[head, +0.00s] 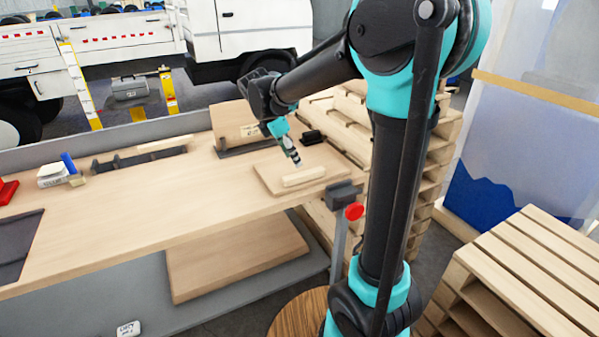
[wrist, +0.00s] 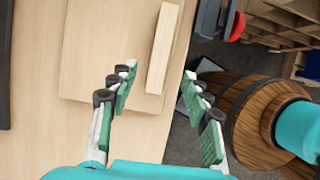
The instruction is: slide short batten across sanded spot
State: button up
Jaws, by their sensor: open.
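The short batten (head: 303,176) is a pale wooden strip lying flat on a thin square board (head: 272,179) near the right end of the workbench. My gripper (head: 295,160) is above that board, just behind the batten, pointing down. In the wrist view the batten (wrist: 160,48) lies ahead of my open fingers (wrist: 158,78), on the board (wrist: 105,55). The gap between the fingers is empty, and the batten is apart from the pads. The sanded spot cannot be told from the rest of the pale wood.
A vise with a red knob (head: 354,211) stands at the bench's front right corner. A small black block (head: 312,137) and a large wooden block (head: 240,122) are behind. Stacked pallets (head: 440,150) rise to the right. The bench middle (head: 150,195) is clear.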

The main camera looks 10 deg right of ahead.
aim_at(301, 174)
jog(key=x, duration=0.8)
grip_shut()
jog(key=shift+w+a, duration=0.6)
jog(key=shift+w, duration=1.3)
jog(key=shift+w+a, duration=0.6)
jog(key=shift+w, duration=1.3)
jog(key=shift+w+a, duration=0.65)
jog(key=shift+w, duration=1.25)
grip_release()
jog(key=v, duration=1.2)
